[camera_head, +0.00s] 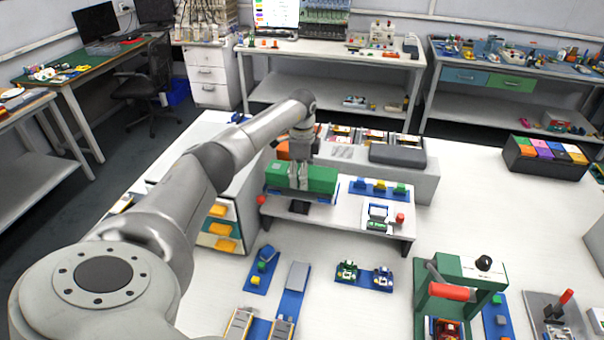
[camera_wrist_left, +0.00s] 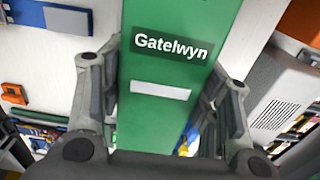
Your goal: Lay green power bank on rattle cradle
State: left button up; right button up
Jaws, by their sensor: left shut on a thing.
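The green power bank (camera_head: 320,179) is a long green block over the raised white bench in the head view. It fills the middle of the left wrist view (camera_wrist_left: 155,110), with "Gatelwyn" on a dark label. My left gripper (camera_head: 299,184) comes down on it from above and is shut on it, one finger on each side. Below it on the bench are a dark square piece (camera_head: 299,207) and part of a blue plate. The power bank hides much of that area, and I cannot tell for sure which piece is the rattle cradle. My right gripper is not in view.
A blue strip with small blocks (camera_head: 378,188) and a red knob (camera_head: 400,218) are to the right on the bench. A dark grey case (camera_head: 397,155) lies behind. A drawer unit with orange handles (camera_head: 222,229) stands left. A green press (camera_head: 455,290) stands front right.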

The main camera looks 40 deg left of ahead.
pick_arm(q)
jog(key=shift+r, duration=0.1)
dwell(0.7)
jog(key=shift+f, duration=0.2)
jog(key=shift+f+b, duration=0.55)
jog(key=shift+f, duration=0.55)
jog(key=o, duration=1.4)
jog(key=shift+c, duration=0.2)
notch_tip(320, 180, up, 12)
jog(key=shift+r, duration=0.1)
